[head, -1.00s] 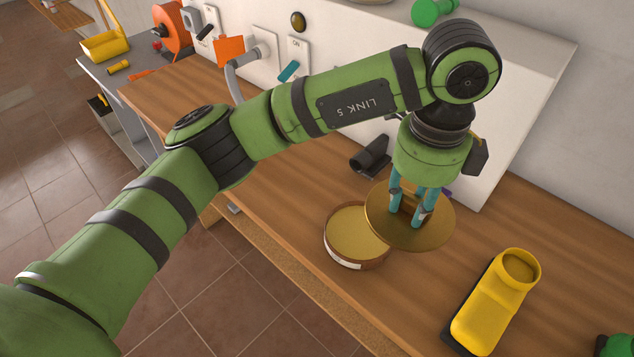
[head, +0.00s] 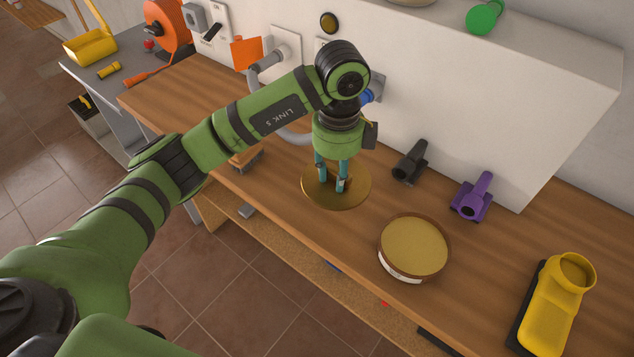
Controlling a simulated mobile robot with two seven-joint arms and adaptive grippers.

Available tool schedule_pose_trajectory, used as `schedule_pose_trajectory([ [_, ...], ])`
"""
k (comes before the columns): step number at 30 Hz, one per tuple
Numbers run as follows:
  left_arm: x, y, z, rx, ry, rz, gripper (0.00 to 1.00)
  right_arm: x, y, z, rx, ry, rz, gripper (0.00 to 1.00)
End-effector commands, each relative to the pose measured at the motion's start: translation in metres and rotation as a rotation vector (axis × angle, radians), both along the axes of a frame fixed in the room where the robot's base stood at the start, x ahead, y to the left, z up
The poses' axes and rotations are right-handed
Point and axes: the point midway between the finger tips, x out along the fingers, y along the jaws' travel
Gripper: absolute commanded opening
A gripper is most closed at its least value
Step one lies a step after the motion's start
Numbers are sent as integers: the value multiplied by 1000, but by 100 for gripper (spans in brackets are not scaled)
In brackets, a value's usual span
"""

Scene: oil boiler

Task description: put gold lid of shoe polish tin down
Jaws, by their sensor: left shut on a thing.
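My left gripper (head: 331,184) points down and is shut on the gold lid (head: 352,197), a thin round disc, holding it from above near its middle. The lid is level and low over the wooden worktop, left of the open tin; I cannot tell whether it touches the wood. The round shoe polish tin (head: 413,247), with a brown rim and yellowish polish inside, stands uncovered on the worktop, apart from the lid. My right gripper is not in view.
The worktop (head: 300,238) is fairly narrow, its front edge just below the lid and tin. A black fitting (head: 410,163) and a purple fitting (head: 472,197) stand along the white wall box (head: 490,110). A yellow and black object (head: 553,303) is at the right.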

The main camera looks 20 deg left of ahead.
Motion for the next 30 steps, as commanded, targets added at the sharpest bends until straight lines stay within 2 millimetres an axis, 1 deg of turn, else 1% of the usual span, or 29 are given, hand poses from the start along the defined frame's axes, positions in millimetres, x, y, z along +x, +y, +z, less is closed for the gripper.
schedule_pose_trajectory([
  [1, -1, 12, -3, 2, 2, 5, 6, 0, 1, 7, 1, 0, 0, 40],
  [3, -2, 22, -10, 2, 2, 3, 6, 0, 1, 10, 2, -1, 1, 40],
  [7, -2, 34, -18, 1, -1, 1, 6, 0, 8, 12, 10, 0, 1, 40],
  [10, -2, 35, -25, -1, 1, 0, 6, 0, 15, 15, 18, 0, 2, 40],
  [12, -3, 35, -34, 0, 3, -1, 6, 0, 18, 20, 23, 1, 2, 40],
  [15, -3, 35, -49, 0, 3, 1, 6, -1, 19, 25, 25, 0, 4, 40],
  [18, -2, 35, -58, 0, 1, -1, 6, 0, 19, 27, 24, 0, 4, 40],
  [26, -2, 35, -61, -1, -2, -1, 6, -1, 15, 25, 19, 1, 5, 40],
  [30, -2, 35, -66, -1, -2, -1, 6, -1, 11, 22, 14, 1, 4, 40],
])
